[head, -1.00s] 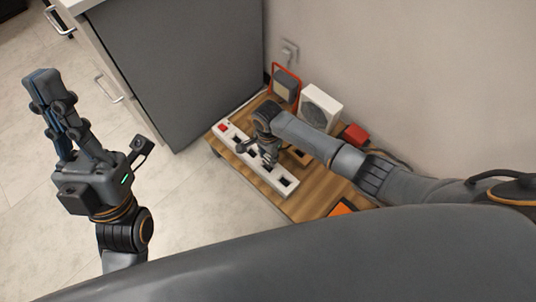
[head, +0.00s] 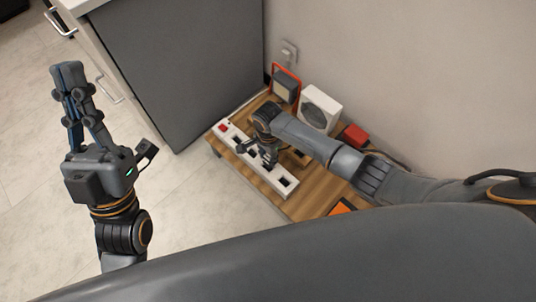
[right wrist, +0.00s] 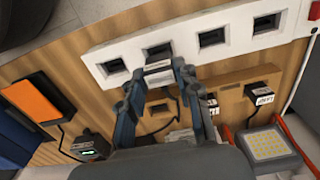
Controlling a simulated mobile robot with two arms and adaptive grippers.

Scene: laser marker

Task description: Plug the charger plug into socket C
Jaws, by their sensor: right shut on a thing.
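The white power strip (head: 285,187) lies along the edge of the wooden board, with a row of dark sockets. It crosses the top of the right wrist view (right wrist: 187,40). I cannot read any socket letters. My right gripper (right wrist: 158,72) is shut on the dark charger plug with a pale label (right wrist: 158,67). The plug is right at the strip, by the second visible socket from the left in the right wrist view (right wrist: 158,51). I cannot tell whether its prongs are in. My left gripper (head: 68,72) is raised over the floor, far from the strip; its jaw gap is unclear.
The wooden board (head: 312,202) also bears an orange box (right wrist: 36,98), a black adapter (right wrist: 92,145), another labelled plug (right wrist: 262,93), a lamp (right wrist: 268,147), a white appliance (head: 320,107) and a red box (head: 355,134). A grey cabinet (head: 185,70) stands left, a wall behind.

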